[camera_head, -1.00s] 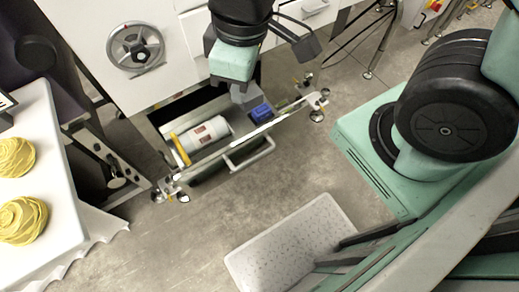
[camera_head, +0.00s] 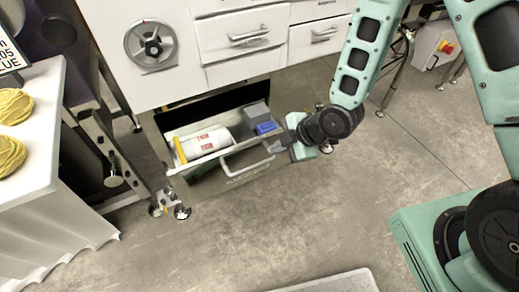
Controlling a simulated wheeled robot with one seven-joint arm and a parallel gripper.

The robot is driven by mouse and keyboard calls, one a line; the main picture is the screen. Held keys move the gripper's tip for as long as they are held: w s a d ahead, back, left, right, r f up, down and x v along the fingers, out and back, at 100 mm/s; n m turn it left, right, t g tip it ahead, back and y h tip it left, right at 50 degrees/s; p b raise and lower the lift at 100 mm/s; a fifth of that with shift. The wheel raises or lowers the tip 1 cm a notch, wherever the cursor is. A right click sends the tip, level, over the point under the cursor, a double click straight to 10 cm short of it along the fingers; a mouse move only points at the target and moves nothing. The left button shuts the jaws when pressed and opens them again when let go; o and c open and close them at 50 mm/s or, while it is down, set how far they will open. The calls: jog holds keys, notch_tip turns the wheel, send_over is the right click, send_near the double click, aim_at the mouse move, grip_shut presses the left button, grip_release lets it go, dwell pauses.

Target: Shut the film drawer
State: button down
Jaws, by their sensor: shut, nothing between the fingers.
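The film drawer (camera_head: 235,178) stands open at the bottom of the white machine, with its bar handle (camera_head: 247,164) on the front. Inside lie a white film roll (camera_head: 203,143) with red print and a yellow end, a blue box (camera_head: 266,128) and a grey block (camera_head: 257,112). My gripper (camera_head: 273,145) is shut and empty at the right end of the drawer front, close to the handle's right end. I cannot tell whether it touches the drawer.
White closed drawers (camera_head: 240,36) sit above the open one. A white table (camera_head: 38,130) with yellow coiled items stands at left. Machine feet (camera_head: 169,206) stand at the drawer's left. The concrete floor (camera_head: 230,235) in front is clear down to a pale speckled surface (camera_head: 335,284).

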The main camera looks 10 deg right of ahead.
aim_at(246, 150)
jog(key=w+a+f, duration=0.1)
jog(key=f, duration=0.1)
jog(key=w+a+f, duration=0.4)
jog(key=shift+w+f, duration=0.25)
jog(key=shift+f, duration=0.1)
jog(key=shift+w+a, duration=0.15)
jog(key=shift+w, duration=0.5)
jog(key=shift+w, duration=0.15)
